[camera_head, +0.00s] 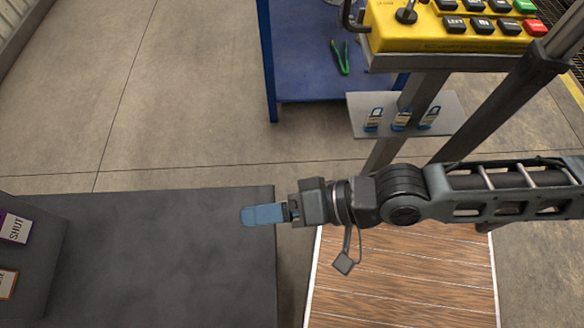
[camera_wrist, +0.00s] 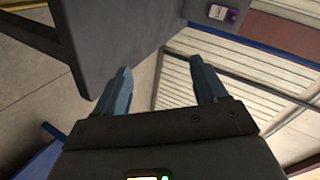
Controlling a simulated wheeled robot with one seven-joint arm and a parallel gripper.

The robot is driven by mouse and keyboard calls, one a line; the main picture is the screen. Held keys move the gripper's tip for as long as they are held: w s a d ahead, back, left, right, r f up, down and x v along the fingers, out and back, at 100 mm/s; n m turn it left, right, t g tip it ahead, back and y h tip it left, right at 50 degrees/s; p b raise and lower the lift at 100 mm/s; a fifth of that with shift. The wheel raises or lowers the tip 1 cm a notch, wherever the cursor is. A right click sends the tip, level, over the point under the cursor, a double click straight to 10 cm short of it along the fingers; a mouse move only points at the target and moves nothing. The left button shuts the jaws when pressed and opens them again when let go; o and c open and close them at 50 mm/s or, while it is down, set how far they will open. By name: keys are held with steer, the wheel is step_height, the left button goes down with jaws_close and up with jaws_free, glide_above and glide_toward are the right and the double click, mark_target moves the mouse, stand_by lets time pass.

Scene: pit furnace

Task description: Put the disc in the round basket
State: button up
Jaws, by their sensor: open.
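I see no disc and no round basket in either view. My gripper (camera_head: 262,215) reaches left in the head view, over the right edge of a dark grey flat-topped surface (camera_head: 160,260). Its blue fingers overlap one another from that side. In the wrist view my gripper (camera_wrist: 161,75) shows two blue fingers spread apart with nothing between them. A grey slab-like surface (camera_wrist: 120,40) lies beyond the fingers in that view.
A dark box (camera_head: 30,255) with labels, one reading SHUT, stands at the left. A yellow control panel (camera_head: 430,35), a small shelf with padlocks (camera_head: 385,105) and a blue table (camera_head: 310,60) with green tongs (camera_head: 341,58) stand at the back. Slatted wooden flooring (camera_head: 400,280) lies at front right.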

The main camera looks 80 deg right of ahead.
steer(key=s+d+r+n+t+h, duration=0.1)
steer(key=s+d+r+n, duration=0.1)
steer(key=s+r+n, duration=0.1)
steer(key=shift+s+r+n, duration=0.35)
steer(key=shift+r+n, duration=0.25)
steer(key=shift+n, duration=0.4)
steer(key=shift+o, duration=0.2)
steer(key=s+d+r+n+t+h, duration=0.1)
steer(key=s+r+n, duration=0.2)
steer(key=r+n, duration=0.2)
steer(key=shift+r+n, duration=0.4)
steer(key=shift+n, duration=0.4)
steer(key=shift+o, duration=0.7)
steer(key=shift+s+r, duration=0.15)
steer(key=shift+o, duration=0.9)
